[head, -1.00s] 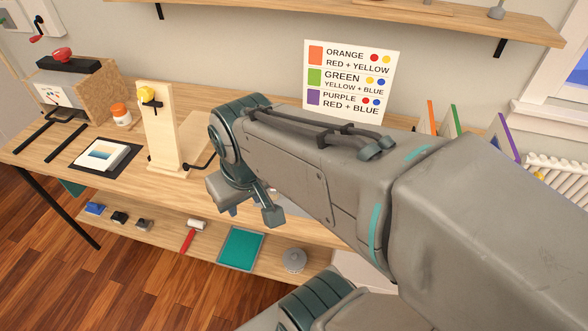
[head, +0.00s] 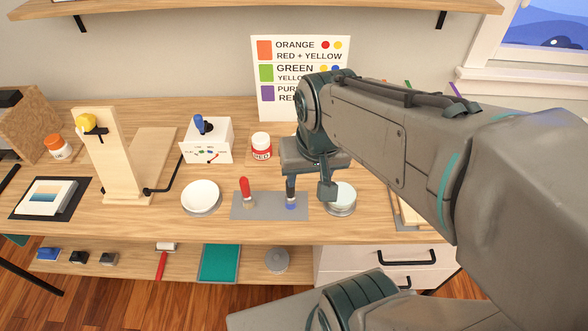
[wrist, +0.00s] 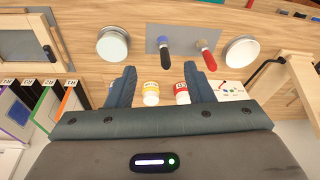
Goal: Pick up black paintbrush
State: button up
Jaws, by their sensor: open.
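A dark-handled paintbrush with a bluish head (head: 291,206) lies on a grey mat (head: 268,212) on the workbench; one of my fingers hides most of it in the head view. In the wrist view the dark handle (wrist: 166,58) shows clearly, beside a red-handled brush (wrist: 207,58). The red brush also shows in the head view (head: 244,188), left of the dark one. My gripper (head: 308,194) is open and empty. In the wrist view its fingers (wrist: 160,70) are spread, with the dark brush ahead of their gap. I see no contact with it.
A white dish (head: 200,195) stands left of the mat and a pale round container (head: 343,197) right of it. A red-labelled jar (head: 261,146) and a white box with a blue knob (head: 209,142) stand behind. A wooden stand (head: 97,160) is further left.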

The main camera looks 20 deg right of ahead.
jog(key=w+f+m+g+p, duration=0.1)
jog(key=w+f+m, duration=0.1)
jog(key=w+m, duration=0.4)
jog(key=m+g+p, duration=0.1)
jog(key=m+g, duration=0.1)
jog(key=m, duration=0.3)
send_over(291, 193)
jog(key=w, duration=0.1)
notch_tip(291, 193, down, 4)
jog(key=shift+w+d+f, duration=0.1)
jog(key=shift+d+f, duration=0.15)
jog(key=shift+f, duration=0.25)
notch_tip(291, 193, down, 8)
jog(key=shift+f, duration=0.1)
jog(key=shift+a+f+p, duration=0.2)
jog(key=shift+f+p, duration=0.7)
jog(key=shift+f, duration=1.75)
grip_shut()
